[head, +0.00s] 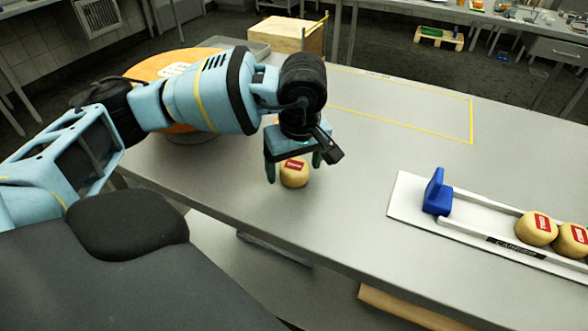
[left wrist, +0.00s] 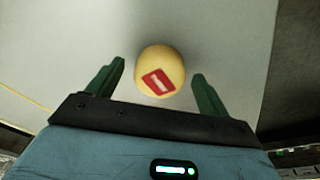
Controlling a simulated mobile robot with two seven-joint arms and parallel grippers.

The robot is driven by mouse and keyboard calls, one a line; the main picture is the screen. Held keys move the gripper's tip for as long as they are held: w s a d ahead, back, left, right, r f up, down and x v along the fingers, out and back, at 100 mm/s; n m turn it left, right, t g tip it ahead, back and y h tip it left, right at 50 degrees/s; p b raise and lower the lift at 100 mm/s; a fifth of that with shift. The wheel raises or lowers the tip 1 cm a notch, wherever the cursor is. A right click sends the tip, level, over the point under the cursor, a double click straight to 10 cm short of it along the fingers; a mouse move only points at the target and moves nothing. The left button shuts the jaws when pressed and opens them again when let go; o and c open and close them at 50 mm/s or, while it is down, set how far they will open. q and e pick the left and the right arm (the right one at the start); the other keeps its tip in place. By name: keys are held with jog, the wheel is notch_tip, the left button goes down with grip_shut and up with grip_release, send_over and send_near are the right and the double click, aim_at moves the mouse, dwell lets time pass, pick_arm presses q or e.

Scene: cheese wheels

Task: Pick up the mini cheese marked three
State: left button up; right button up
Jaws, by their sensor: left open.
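A small round yellow cheese (head: 294,174) with a red label stands on the grey table, below my left gripper. My left gripper (head: 294,172) is open, with its green fingers pointing down on either side of the cheese. In the left wrist view the cheese (left wrist: 160,66) lies ahead of and between the open fingertips (left wrist: 158,70), apart from both. The mark on its label is too small to read. Two more cheeses with red labels, one left (head: 536,228) and one right (head: 573,240), sit on the white rail at the right. My right gripper is not in view.
A white board with a rail (head: 410,195) and a blue block (head: 437,193) stands at the right of the table. A wooden box (head: 288,36) and an orange round surface (head: 150,68) are at the back left. The table's middle is clear around a yellow taped outline (head: 471,120).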

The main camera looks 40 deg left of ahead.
aim_at(294, 164)
pick_arm(q)
jog(key=shift+f, duration=0.15)
jog(key=c, duration=1.1)
jog(key=shift+r, duration=0.75)
notch_tip(294, 164, up, 2)
jog(key=shift+r, duration=0.15)
jog(key=s+d, duration=0.3)
jog(key=s, duration=0.1)
jog(key=s+d, duration=0.3)
jog(key=s, duration=0.1)
jog(key=s+d+r, duration=0.1)
jog(key=s+d, duration=0.2)
jog(key=s, duration=0.2)
jog(key=shift+d+r, duration=0.1)
jog(key=shift+d, duration=0.1)
